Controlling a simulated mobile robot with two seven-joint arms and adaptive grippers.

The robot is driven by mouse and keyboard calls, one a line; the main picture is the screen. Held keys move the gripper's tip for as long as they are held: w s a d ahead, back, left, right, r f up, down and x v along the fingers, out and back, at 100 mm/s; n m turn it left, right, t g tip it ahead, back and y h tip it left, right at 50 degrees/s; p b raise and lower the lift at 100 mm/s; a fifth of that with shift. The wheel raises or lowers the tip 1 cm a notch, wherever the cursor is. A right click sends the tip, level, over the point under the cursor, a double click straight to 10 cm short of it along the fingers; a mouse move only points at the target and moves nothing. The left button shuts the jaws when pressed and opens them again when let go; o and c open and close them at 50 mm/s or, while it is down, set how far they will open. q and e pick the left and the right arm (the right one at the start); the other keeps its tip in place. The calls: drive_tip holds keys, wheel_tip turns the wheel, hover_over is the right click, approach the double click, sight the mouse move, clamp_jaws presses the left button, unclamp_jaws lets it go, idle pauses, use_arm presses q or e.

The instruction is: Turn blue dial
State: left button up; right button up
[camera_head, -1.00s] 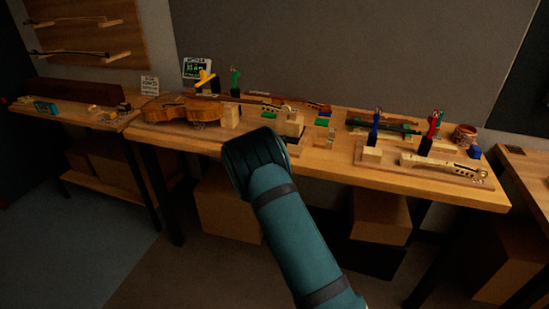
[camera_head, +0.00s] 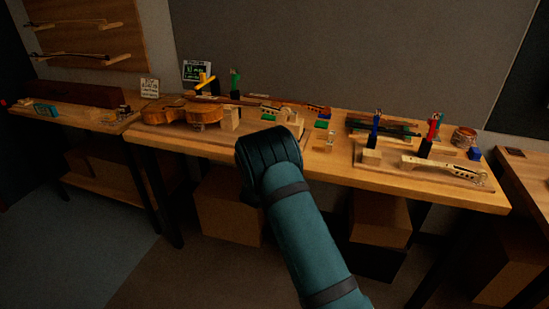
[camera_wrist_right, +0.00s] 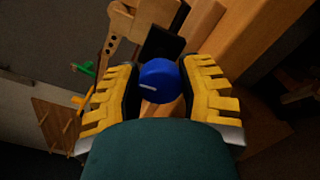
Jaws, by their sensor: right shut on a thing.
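The blue dial (camera_wrist_right: 158,80) is a round knob with a short white mark on its face, seen in the right wrist view. My right gripper (camera_wrist_right: 160,74), with yellow fingers and dark pads, is shut on it, one finger on each side. In the head view my teal right arm reaches up from the bottom to the bench's front edge. It hides the right gripper, and I cannot make out the dial there. My left gripper is in neither view.
A side bench (camera_head: 70,119) stands left. Boxes sit underneath.

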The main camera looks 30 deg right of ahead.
drive_tip(key=shift+d+r, duration=0.1)
drive_tip(key=shift+r, duration=0.05)
drive_tip(key=o, duration=1.2)
drive_tip(key=v, duration=1.2)
